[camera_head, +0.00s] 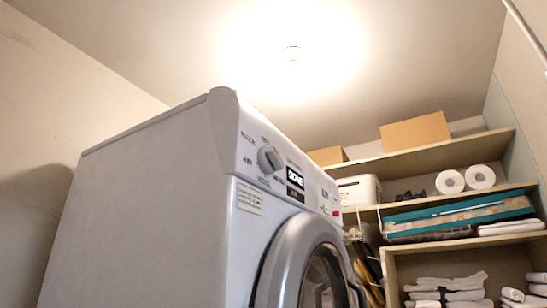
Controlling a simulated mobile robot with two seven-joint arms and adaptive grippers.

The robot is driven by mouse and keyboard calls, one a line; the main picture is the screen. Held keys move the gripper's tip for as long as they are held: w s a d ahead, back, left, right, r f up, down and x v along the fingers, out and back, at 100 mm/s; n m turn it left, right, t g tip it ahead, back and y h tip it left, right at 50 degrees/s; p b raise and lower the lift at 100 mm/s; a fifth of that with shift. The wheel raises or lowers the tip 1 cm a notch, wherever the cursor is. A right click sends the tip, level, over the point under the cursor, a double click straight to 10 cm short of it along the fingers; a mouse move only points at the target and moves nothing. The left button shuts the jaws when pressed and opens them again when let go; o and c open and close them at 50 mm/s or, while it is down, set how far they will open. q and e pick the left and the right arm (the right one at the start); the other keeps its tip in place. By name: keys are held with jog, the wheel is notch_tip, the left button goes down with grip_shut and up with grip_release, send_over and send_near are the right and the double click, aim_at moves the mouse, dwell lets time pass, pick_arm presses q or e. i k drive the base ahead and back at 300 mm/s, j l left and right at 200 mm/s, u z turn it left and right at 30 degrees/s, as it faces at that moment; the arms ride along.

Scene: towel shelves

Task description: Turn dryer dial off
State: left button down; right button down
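The dryer (150,205) is a grey-white front-loading machine that fills the left and middle of the head view, seen from below and at an angle. Its round grey dial (268,159) sits at the left of the front control panel, with printed labels around it. A small dark display (296,178) with white letters that look like "DONE" is right of the dial. The dial's exact setting is too small to tell. The round door (300,265) is at the bottom and looks shut. Neither of my grippers is in view.
Wooden shelves (440,155) stand at the right, holding cardboard boxes (415,132), paper rolls (465,180), a teal flat item (460,214) and white towels (455,285). A wall is close at the left. The space in front of the dial looks clear.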

aim_at(270, 161)
jog(key=u, duration=0.25)
jog(key=i+l+u, duration=0.1)
jog(key=l+u, duration=0.2)
jog(key=u, duration=0.2)
jog(key=l+u, duration=0.35)
jog(key=u, duration=0.15)
jog(key=l+u, duration=0.3)
jog(key=l, duration=0.7)
